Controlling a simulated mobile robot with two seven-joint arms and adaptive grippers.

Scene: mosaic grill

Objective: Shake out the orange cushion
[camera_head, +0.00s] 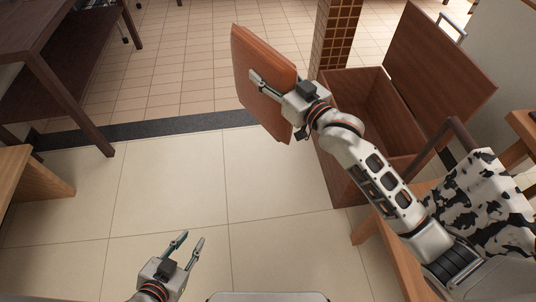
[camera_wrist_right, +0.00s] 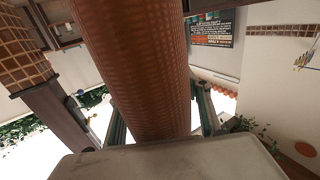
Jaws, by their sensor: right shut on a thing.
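The orange cushion (camera_head: 262,75) is held up in the air, tilted, in the upper middle of the head view. My right gripper (camera_head: 270,88) is shut on it, with one finger lying across its face. In the right wrist view the cushion (camera_wrist_right: 135,65) fills the middle, between the two fingers of the right gripper (camera_wrist_right: 158,125). My left gripper (camera_head: 187,245) is low in the head view, its two fingers apart and nothing between them.
An open wooden chest (camera_head: 345,150) with its lid (camera_head: 437,62) raised stands right of the cushion, by a tiled pillar (camera_head: 338,38). A chair with a cow-pattern cover (camera_head: 480,205) is at the right. A dark table (camera_head: 45,50) is upper left. The middle floor (camera_head: 180,180) is clear.

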